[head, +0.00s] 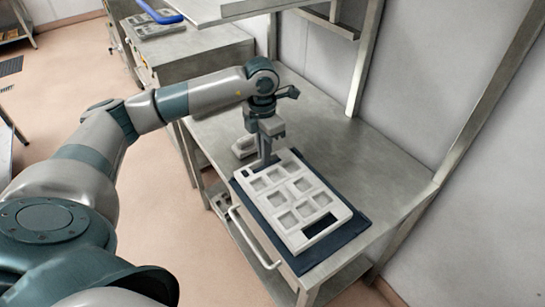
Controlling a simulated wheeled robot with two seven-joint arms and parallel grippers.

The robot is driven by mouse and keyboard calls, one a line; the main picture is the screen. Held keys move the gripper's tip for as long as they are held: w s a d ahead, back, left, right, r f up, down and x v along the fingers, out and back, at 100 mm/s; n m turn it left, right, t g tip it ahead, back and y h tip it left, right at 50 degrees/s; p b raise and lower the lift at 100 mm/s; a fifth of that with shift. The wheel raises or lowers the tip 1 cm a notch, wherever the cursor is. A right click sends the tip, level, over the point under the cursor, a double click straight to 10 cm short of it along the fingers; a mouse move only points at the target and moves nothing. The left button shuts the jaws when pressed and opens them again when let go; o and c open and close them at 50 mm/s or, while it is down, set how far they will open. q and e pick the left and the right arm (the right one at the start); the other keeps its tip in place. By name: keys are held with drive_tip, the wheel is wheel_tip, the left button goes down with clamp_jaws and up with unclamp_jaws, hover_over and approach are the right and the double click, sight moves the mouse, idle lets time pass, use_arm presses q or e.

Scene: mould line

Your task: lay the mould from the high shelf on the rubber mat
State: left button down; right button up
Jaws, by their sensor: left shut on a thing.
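The mould (286,196) is a pale grey slab with several square pockets and a dark slot near each end. It lies over the dark blue rubber mat (341,239) on the steel table, flat or nearly so, and the mat shows along its sides and near end. I cannot tell whether the mould touches the mat all over. My left gripper (264,162) points down at the mould's far left end and is shut on its edge there. My right gripper is out of view.
The steel table (371,160) has free room behind and right of the mat. A small grey object (243,147) sits left of the gripper. A shelf (255,8) and its posts stand above the back. A second bench (199,53) holds another tray and a blue item (160,13).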

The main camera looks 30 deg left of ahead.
sight(272, 155)
use_arm(q)
drive_tip(key=shift+w+d+f+p, duration=0.15)
drive_tip(key=shift+w+f, duration=0.2)
drive_tip(key=shift+w, duration=0.2)
drive_tip(key=shift+w+a+f+p, duration=0.1)
drive_tip(key=shift+w+f+p, duration=0.15)
drive_tip(key=shift+w, duration=0.35)
drive_tip(key=shift+w+d+f+p, duration=0.1)
drive_tip(key=shift+w+f, duration=0.3)
drive_tip(key=shift+w, duration=0.15)
drive_tip(key=shift+f+p, duration=0.55)
drive_tip(key=shift+f, duration=0.05)
wheel_tip(272, 155, down, 2)
drive_tip(key=shift+f+p, duration=0.25)
drive_tip(key=shift+p, duration=0.4)
drive_tip(key=shift+f, duration=0.15)
